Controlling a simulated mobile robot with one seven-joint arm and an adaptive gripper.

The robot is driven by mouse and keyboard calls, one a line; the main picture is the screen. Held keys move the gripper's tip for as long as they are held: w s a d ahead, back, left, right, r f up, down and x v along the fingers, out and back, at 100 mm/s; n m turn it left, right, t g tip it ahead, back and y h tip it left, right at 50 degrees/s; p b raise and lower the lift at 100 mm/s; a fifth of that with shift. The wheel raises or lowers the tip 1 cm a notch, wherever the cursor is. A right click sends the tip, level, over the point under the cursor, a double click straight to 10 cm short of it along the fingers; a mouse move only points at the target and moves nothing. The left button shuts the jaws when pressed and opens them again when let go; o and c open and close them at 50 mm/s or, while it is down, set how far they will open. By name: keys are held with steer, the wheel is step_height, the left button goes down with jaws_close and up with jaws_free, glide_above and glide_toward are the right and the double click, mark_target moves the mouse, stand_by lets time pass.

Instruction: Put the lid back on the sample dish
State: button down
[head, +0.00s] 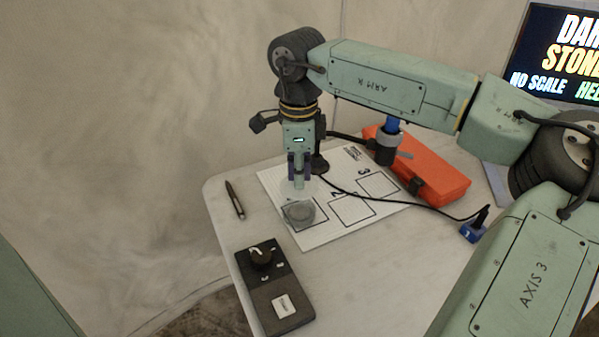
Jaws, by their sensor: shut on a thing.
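My gripper (301,182) points down over the white sheet on the table and is shut on a clear lid (291,188). The lid is see-through and hard to make out against the sheet. The sample dish (298,214) is a clear round dish with grey contents. It stands on the sheet's nearest printed square, just below the lid in the picture. I cannot tell how large the gap between lid and dish is.
The white sheet (325,233) has several outlined squares. A pen (235,200) lies left of it. A dark control box (273,287) with a knob stands in front. An orange case (440,180), a microscope-like stand (385,150), a cable and a blue block (472,232) are right. A screen (560,50) stands behind.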

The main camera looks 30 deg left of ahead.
steer(key=shift+f+b, duration=2.1)
steer(key=shift+f, duration=1)
steer(key=shift+f, duration=0.15)
steer(key=c, duration=1.6)
jaws_free()
steer(key=o, duration=0.5)
